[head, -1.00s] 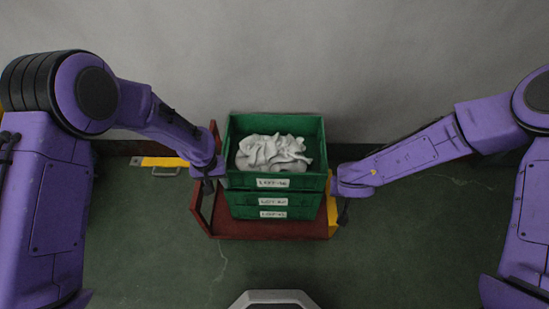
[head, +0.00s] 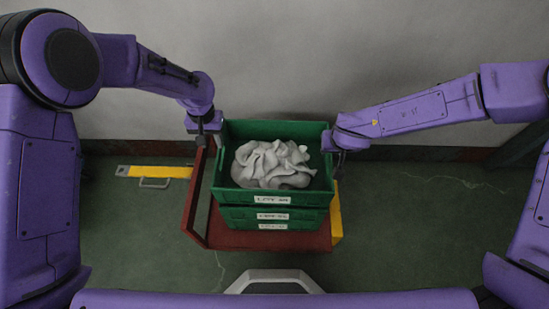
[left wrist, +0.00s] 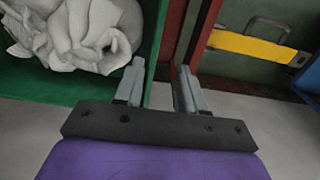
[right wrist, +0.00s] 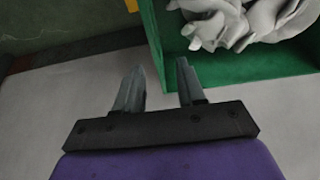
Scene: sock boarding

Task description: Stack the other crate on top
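Green crates stand in a stack on a red cart, with three white labels one above another on the front. The top crate (head: 222,180) sits level and holds crumpled white cloth (head: 272,163). Its walls show in the left wrist view (left wrist: 65,90) and the right wrist view (right wrist: 240,72). My left gripper (head: 207,136) is by its left rim, with open, empty fingers (left wrist: 160,82). My right gripper (head: 336,146) is by its right rim, with open, empty fingers (right wrist: 158,82). The lower crates are mostly hidden below the top one.
The red cart (head: 265,238) has a raised red left side and a yellow part (head: 336,220) at right. A yellow bar with a handle (head: 160,172) lies at left on the green floor. A grey wall (head: 300,60) stands close behind. Floor on both sides is mostly clear.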

